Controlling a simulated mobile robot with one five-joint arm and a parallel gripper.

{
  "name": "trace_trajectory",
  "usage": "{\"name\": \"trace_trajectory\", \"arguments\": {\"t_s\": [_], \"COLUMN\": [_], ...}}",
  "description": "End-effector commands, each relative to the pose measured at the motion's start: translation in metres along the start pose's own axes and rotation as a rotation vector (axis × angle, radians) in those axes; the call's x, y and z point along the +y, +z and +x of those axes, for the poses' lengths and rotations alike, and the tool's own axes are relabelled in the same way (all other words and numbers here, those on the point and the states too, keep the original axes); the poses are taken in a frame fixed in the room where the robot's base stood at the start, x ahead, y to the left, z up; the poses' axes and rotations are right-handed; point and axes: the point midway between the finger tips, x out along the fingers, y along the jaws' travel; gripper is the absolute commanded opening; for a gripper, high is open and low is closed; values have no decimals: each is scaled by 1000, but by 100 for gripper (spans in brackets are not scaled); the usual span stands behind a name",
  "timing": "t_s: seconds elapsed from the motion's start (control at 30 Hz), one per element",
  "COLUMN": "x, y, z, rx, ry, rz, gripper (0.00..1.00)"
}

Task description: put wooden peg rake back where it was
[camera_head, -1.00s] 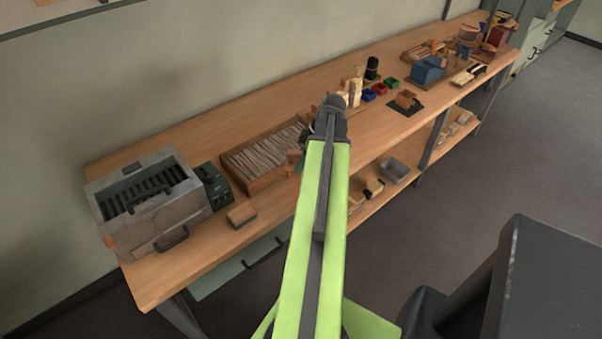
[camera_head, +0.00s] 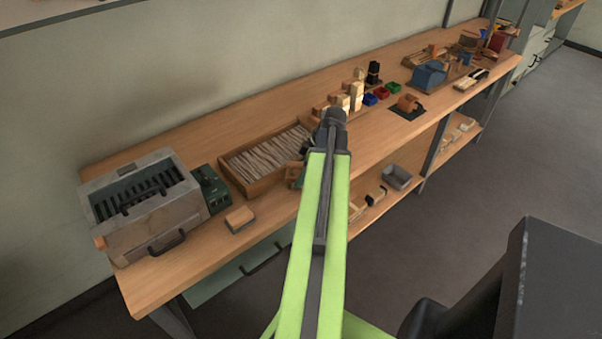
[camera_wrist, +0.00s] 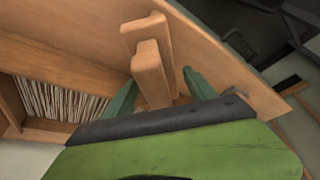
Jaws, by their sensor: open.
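A light wooden piece (camera_wrist: 150,72) with a block-like head, seemingly the wooden peg rake, stands between the two green fingers of my gripper (camera_wrist: 160,95) in the wrist view. A similar wooden block-ended part (camera_wrist: 146,27) shows just behind it; I cannot tell whether they are one object. My gripper is open, with a finger on each side of the wood. Whether the fingers touch it is unclear. In the head view my gripper (camera_head: 296,172) is at the bench's front edge, right of the tray of bristles, partly hidden by my arm.
The wooden bristle tray (camera_head: 262,183) lies left of my gripper; it also shows in the wrist view (camera_wrist: 45,128). A grey slotted machine (camera_head: 145,210), a green box (camera_head: 208,188) and a small block (camera_head: 240,217) are further left. Small coloured bins (camera_head: 381,93) stand beyond my arm.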

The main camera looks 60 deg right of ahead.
Motion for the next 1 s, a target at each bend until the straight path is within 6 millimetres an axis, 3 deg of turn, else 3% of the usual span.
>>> {"name": "trace_trajectory", "arguments": {"t_s": [0.27,0.47,0.73,0.83,1.0], "x": [0,0,0,0,0], "y": [-2,-4,-5,-3,-1], "z": [-10,-46,-110,-122,-124], "rx": [0,0,0,0,0], "ry": [0,0,1,1,0], "rz": [1,2,2,2,1], "gripper": [65,65,65,65,65]}}
